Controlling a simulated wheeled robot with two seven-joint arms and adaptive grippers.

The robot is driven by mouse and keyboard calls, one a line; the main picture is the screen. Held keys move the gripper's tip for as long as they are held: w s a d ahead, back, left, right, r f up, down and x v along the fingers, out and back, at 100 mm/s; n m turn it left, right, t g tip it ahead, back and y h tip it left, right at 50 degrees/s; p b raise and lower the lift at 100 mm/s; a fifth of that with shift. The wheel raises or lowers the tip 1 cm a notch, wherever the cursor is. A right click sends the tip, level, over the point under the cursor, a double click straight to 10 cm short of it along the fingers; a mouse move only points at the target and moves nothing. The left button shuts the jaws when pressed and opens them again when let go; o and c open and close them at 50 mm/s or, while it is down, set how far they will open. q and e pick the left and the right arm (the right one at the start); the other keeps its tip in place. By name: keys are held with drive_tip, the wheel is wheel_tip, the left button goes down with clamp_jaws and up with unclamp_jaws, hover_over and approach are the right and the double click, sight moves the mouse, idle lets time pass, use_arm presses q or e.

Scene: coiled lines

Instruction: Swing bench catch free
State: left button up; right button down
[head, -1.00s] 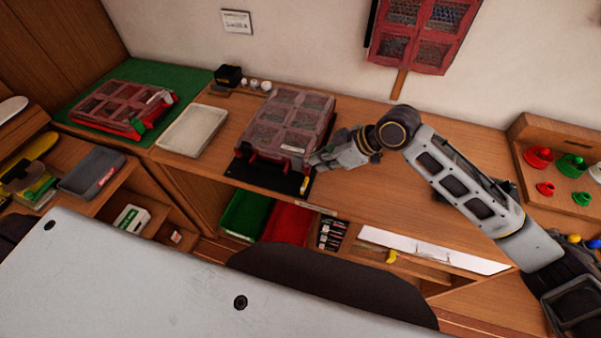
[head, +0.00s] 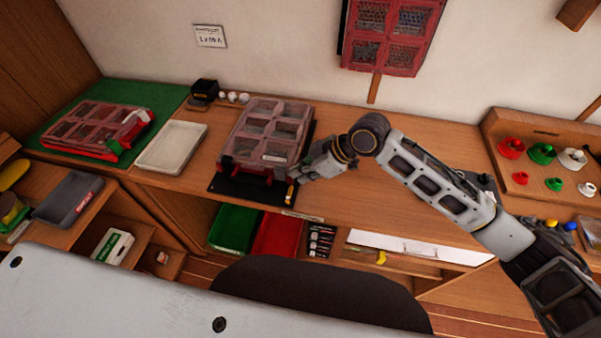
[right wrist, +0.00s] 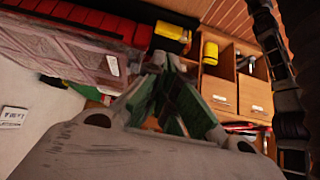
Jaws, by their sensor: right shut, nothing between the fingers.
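A lidded compartment case (head: 268,131) with a red base sits on a black board (head: 232,187) on the wooden bench. A small yellow catch (head: 290,193) stands at the board's front right corner. It also shows as a yellow piece with a black end in the right wrist view (right wrist: 171,32). My right gripper (head: 299,174) is shut and empty, close beside the case's right side and just behind the catch. Its fingertips point toward the catch in the right wrist view (right wrist: 174,66). I cannot tell whether they touch it. My left gripper is out of view.
A pale tray (head: 172,148) and a second red case (head: 97,129) on a green mat (head: 148,96) stand to the left. Green (head: 234,228) and red (head: 277,237) bins sit under the bench. A rack of coloured pieces (head: 520,125) is at right.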

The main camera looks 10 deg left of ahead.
sight(289, 195)
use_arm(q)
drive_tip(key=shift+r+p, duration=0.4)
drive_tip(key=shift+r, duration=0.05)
use_arm(e)
drive_tip(key=shift+x, duration=4.3)
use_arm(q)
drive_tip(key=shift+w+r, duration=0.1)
